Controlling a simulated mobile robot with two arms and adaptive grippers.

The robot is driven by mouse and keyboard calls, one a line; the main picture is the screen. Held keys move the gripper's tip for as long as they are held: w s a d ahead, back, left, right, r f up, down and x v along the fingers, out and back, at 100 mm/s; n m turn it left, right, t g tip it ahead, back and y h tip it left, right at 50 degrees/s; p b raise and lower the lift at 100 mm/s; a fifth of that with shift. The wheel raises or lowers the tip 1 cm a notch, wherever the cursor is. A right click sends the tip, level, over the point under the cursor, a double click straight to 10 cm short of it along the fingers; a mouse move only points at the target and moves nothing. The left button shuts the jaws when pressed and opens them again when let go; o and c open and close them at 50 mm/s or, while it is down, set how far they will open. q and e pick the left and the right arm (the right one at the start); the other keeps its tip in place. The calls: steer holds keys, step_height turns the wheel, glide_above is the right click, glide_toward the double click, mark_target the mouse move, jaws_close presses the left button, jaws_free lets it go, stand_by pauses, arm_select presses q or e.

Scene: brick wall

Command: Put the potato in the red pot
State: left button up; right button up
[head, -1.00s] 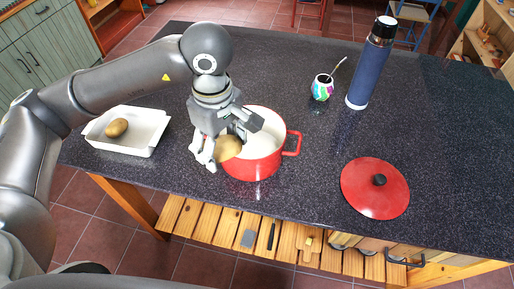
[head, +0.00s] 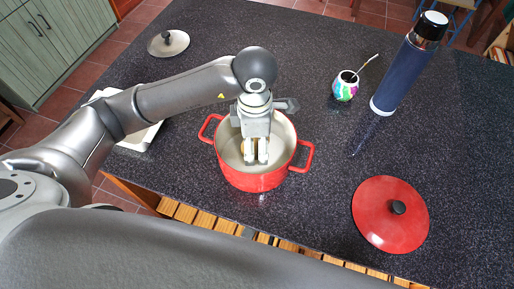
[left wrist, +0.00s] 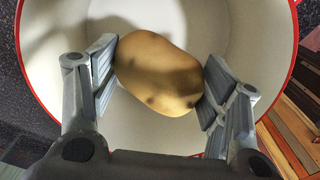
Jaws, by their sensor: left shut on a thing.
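The red pot (head: 258,180) with a pale inside stands on the dark counter, open at the top. My left gripper (head: 255,158) points down into the pot's opening. It is shut on a brown potato, seen clearly in the left wrist view (left wrist: 158,72) between the two finger pads (left wrist: 160,85). The pot's pale interior (left wrist: 245,40) surrounds the potato in that view. I cannot tell whether the potato touches the pot's floor. In the head view the fingers hide most of the potato. My right gripper is not in view.
The red lid (head: 375,222) lies flat to the right of the pot. A white tray (head: 140,140) is partly hidden behind my left arm. A metal lid (head: 168,43), a colourful cup (head: 345,90) and a blue flask (head: 402,78) stand farther back.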

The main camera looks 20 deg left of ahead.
mark_target(256, 154)
arm_select(q)
step_height(256, 154, down, 3)
steer(key=shift+r+p, duration=0.1)
steer(key=shift+p, duration=0.25)
step_height(256, 154, down, 3)
steer(key=shift+f+p, duration=0.1)
steer(key=shift+p, duration=0.25)
steer(key=shift+w+f, duration=0.1)
steer(key=shift+f, duration=0.05)
steer(key=o, duration=1.1)
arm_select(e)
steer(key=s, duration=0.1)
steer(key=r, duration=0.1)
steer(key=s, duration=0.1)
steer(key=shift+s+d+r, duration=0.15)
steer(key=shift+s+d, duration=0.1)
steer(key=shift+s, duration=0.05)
